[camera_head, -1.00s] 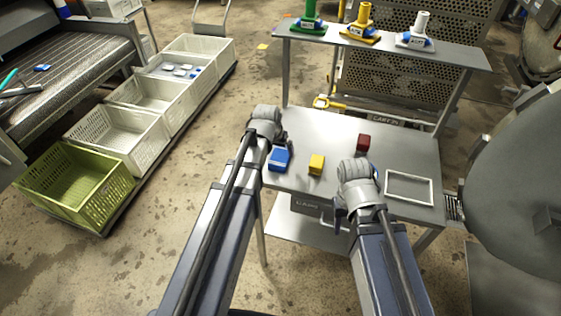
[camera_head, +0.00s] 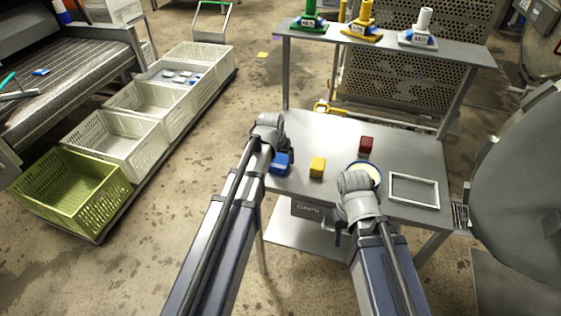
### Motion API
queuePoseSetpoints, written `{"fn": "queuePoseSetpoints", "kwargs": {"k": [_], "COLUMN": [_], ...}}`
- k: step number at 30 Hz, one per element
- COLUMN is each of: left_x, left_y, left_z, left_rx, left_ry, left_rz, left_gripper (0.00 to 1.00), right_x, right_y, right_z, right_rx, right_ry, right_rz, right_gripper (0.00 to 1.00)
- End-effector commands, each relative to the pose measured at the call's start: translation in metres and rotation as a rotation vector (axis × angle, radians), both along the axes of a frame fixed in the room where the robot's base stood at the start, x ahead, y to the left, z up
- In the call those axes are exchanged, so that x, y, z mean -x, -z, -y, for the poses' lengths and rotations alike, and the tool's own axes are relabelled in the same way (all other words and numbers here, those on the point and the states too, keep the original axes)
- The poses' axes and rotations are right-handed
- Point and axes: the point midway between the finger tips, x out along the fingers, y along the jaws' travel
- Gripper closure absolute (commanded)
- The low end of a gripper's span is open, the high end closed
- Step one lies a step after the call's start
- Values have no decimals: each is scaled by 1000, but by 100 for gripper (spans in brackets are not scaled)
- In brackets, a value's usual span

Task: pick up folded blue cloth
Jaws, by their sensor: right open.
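The folded blue cloth (camera_head: 281,164) lies at the left edge of the grey table (camera_head: 315,127), partly covered by my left gripper. My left gripper (camera_head: 280,147) is over the cloth's far left side. Its fingers are too small and dark to show whether they are open or touch the cloth. My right gripper (camera_head: 341,228) is open and empty at the table's front edge, right of the cloth.
A raised shelf (camera_head: 385,46) stands behind. Crates (camera_head: 125,138) line the floor at left.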

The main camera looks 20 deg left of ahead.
Motion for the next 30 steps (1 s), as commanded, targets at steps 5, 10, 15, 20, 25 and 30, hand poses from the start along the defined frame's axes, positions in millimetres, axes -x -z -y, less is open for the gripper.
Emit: {"fn": "queuePoseSetpoints", "kwargs": {"k": [5,10,15,20,25,30], "left_x": [0,0,0,0,0,0], "left_y": [0,0,0,0,-3,-15], "left_z": [0,0,0,0,0,0], "left_rx": [0,0,0,0,0,0], "left_ry": [0,0,0,0,0,0], "left_rz": [0,0,0,0,0,0], "left_gripper": [36,55,73,74,74,74], "right_x": [0,0,0,0,0,0], "right_y": [0,0,0,0,-3,-15], "right_z": [0,0,0,0,0,0], "right_rx": [0,0,0,0,0,0], "right_ry": [0,0,0,0,0,0], "right_rz": [0,0,0,0,0,0], "right_gripper": [50,50,50,50,50,50]}}
